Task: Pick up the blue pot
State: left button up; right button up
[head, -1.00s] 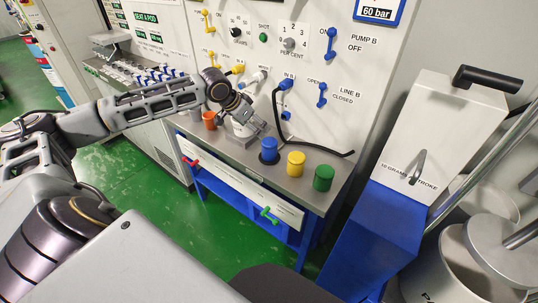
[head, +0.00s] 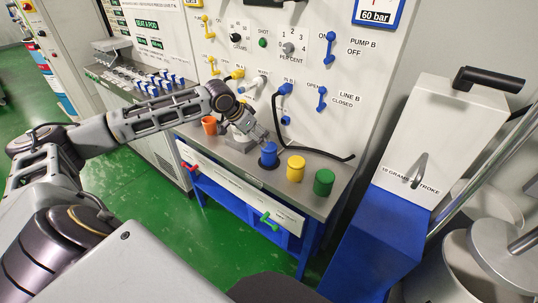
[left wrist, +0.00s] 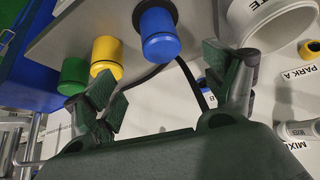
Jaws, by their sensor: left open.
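The blue pot (head: 268,154) stands upright on the grey bench top, left of the yellow pot (head: 296,168) and the green pot (head: 323,182). My left gripper (head: 262,138) is just behind and above the blue pot in the head view. In the left wrist view the blue pot (left wrist: 160,34) lies ahead of the open fingers (left wrist: 163,85), roughly between them, with nothing held. The yellow pot (left wrist: 106,58) and green pot (left wrist: 73,75) are to its left there. My right gripper is not in view.
An orange pot (head: 209,125) and a white container (head: 238,140) stand on the bench left of the blue pot. A black hose (head: 320,153) runs along the back of the bench. The panel with valve levers (head: 322,98) rises behind.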

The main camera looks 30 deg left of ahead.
aim_at(268, 146)
pick_arm(q)
jog(key=x, duration=0.5)
jog(key=shift+f, duration=0.1)
jog(key=shift+w+d+f, duration=0.1)
jog(key=shift+w+f, duration=0.1)
jog(key=shift+f, duration=0.1)
jog(key=shift+w+f, duration=0.25)
jog(key=shift+f, duration=0.2)
jog(key=shift+w+d+f, duration=0.1)
jog(key=shift+w+f, duration=0.3)
jog(key=shift+f, duration=0.15)
jog(key=x, duration=0.2)
jog(key=shift+w+f+b, duration=0.15)
jog(key=shift+f+b, duration=0.1)
jog(key=shift+b, duration=0.05)
jog(key=shift+w+f, duration=0.25)
jog(key=shift+f, duration=0.25)
jog(key=c, duration=1.1)
jog(key=shift+c, duration=0.7)
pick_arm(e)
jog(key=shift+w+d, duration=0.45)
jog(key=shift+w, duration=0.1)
